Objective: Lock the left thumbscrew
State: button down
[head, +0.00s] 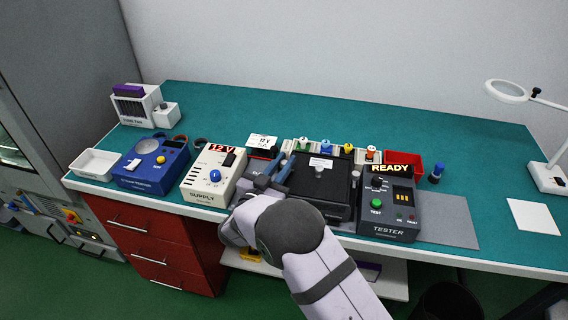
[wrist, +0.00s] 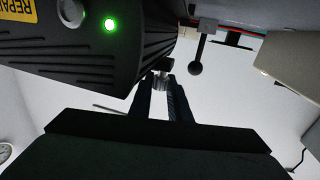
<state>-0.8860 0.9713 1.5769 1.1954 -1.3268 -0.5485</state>
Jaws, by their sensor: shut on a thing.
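The black box unit (head: 318,195) stands at the middle of the bench with a white label on its top. In the wrist view its ribbed black side (wrist: 110,60) shows a lit green lamp. My gripper (wrist: 160,90) is at the left side of the unit, its two dark fingers closed on a small silver knob, apparently the left thumbscrew (wrist: 160,80). The fingers hide part of the knob, so its turn position cannot be told. In the head view my gripper (head: 276,178) is beside the unit's left edge, and the thumbscrew cannot be made out.
The cream supply (head: 212,175) showing 12 V stands close on the left. The tester (head: 390,212) showing READY stands close on the right. A black ball-ended lever (wrist: 195,68) is near my fingers. A red bin (head: 403,160) and coloured connectors are behind.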

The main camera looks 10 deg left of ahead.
aim_at(282, 165)
jog(key=shift+r, duration=0.15)
jog(key=c, duration=1.7)
grip_release()
jog(key=shift+o, duration=0.2)
jog(key=b+v, duration=0.2)
jog(key=v, duration=0.3)
jog(key=shift+s+a, duration=0.15)
jog(key=shift+s, duration=0.25)
jog(key=shift+s+a, duration=0.15)
jog(key=shift+s, duration=0.6)
jog(key=shift+w, duration=0.1)
